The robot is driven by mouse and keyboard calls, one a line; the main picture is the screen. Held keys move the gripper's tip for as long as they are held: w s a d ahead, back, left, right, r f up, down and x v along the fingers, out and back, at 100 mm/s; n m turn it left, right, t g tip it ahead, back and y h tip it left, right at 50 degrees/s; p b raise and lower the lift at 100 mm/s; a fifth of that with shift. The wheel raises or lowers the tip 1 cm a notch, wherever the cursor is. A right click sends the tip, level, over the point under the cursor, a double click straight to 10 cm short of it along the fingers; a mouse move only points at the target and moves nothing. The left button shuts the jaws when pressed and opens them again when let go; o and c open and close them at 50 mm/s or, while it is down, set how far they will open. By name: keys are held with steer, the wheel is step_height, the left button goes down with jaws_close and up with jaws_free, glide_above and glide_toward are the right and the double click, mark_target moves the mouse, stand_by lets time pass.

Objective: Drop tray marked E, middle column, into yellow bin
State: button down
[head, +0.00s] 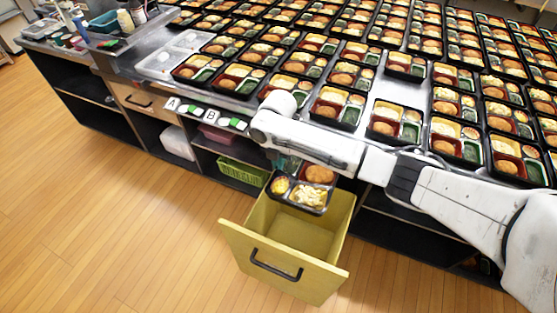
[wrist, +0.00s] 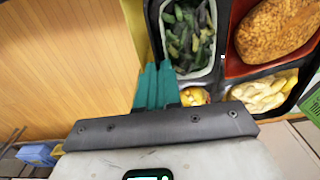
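A black bento tray (head: 297,184) hangs tilted over the mouth of the pulled-out yellow bin (head: 235,238) in the head view. In the wrist view the tray (wrist: 226,72) shows green vegetables, a fried cutlet and pale and yellow food. My gripper (wrist: 157,84) has its teal fingers close together at the tray's near corner and appears shut on its rim. In the head view my gripper (head: 284,163) is partly hidden behind my arm, above the tray. The bin's visible inside looks empty. No letter E is readable on the tray.
Many filled bento trays (head: 340,105) stand in rows on the counter behind. Labels A and B (head: 208,116) are on the counter's front edge. A green basket (head: 240,172) sits on the shelf left of the bin. The wooden floor (head: 120,220) at the left is clear.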

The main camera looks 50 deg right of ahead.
steer(key=shift+f+b, duration=0.3)
steer(key=shift+f, duration=0.35)
steer(key=c, duration=1.2)
jaws_free()
steer(key=shift+c, duration=0.2)
step_height(320, 180, up, 11)
steer(key=shift+b, duration=0.45)
steer(key=shift+a+f, duration=0.1)
